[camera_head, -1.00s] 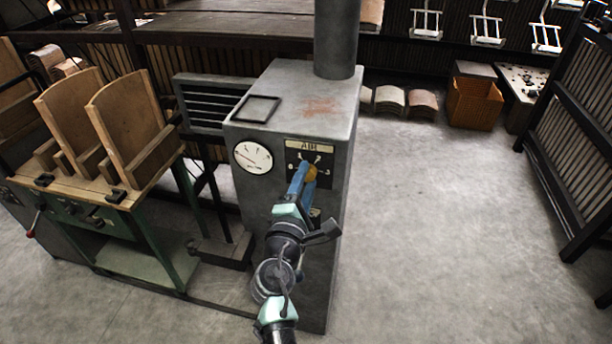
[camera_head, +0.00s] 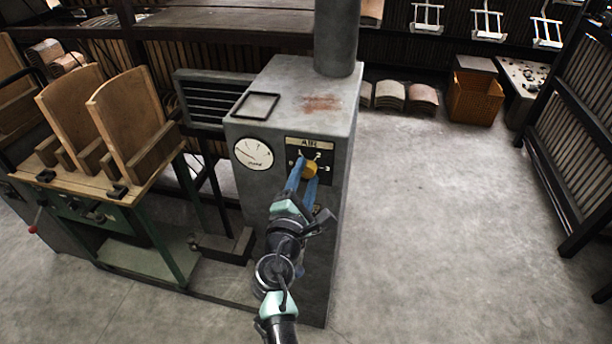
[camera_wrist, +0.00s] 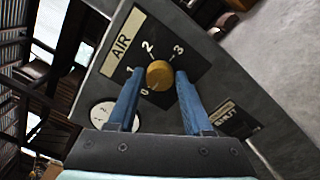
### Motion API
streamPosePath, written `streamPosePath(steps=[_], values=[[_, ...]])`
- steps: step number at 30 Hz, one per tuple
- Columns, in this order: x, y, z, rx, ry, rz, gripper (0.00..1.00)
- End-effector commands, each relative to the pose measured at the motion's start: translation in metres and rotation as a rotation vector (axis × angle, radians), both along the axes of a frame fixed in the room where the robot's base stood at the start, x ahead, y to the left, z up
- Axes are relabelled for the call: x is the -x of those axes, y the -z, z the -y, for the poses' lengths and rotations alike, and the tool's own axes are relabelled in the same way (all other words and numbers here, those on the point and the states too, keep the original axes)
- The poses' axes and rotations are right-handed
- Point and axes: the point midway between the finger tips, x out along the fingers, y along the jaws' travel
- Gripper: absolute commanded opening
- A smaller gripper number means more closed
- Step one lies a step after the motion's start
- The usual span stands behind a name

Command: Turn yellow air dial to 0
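The yellow air dial (camera_head: 310,170) is a round knob on a black panel under an "AIR" label, on the front of a grey cabinet. In the wrist view the dial (camera_wrist: 160,75) shows with the numbers 0, 1, 2 and 3 around it. I cannot make out which number it points at. My gripper (camera_head: 303,170) is in front of the panel, with two blue fingers spread apart. In the wrist view the fingertips of my gripper (camera_wrist: 158,74) are on either side of the dial, with narrow gaps seeming to show. Part of the panel is hidden behind the fingers.
A round white gauge (camera_head: 254,153) is left of the panel. The grey cabinet (camera_head: 245,205) has a thick pipe on top. A green-framed bench (camera_head: 130,195) with wooden chair-like pieces stands at the left. The floor right of the cabinet is clear.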

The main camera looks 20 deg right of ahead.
Motion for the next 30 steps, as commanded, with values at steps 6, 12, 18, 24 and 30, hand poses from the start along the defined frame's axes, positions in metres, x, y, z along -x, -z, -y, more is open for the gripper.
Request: streamPosePath(steps=[6,12,18,24,30], values=[[0.0,0.0,0.0,-0.001,0.0,0.001,0.74],[0.001,0.0,0.0,-0.001,0.0,0.001,0.74],[0.015,0.0,-0.011,-0.001,-0.002,0.0,0.74],[0.049,0.001,-0.033,-0.002,-0.002,-0.001,0.74],[0.082,0.001,-0.056,-0.002,-0.003,-0.001,0.74]])
